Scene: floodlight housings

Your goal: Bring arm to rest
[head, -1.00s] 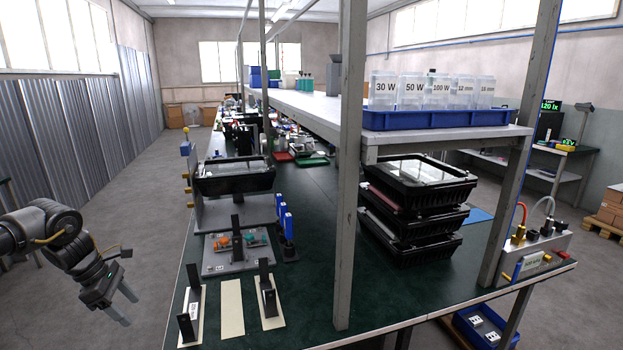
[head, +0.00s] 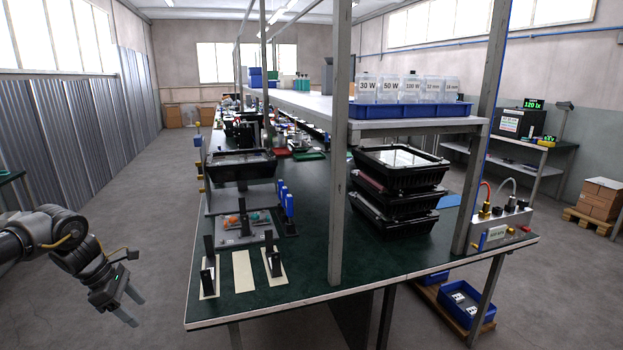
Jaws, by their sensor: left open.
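My left arm comes in from the left edge in the head view, a dark jointed arm bent downward. My left gripper (head: 131,308) hangs over the open grey floor, left of the workbench and apart from it. Its two grey fingers are spread with nothing between them. My right arm and right gripper are not in view.
The green-topped workbench (head: 310,281) has its near left corner right of my left gripper. It bears black brackets on pale strips, a floodlight housing (head: 240,166) on a fixture, and stacked black housings (head: 388,217). Metal posts (head: 339,200) rise from it.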

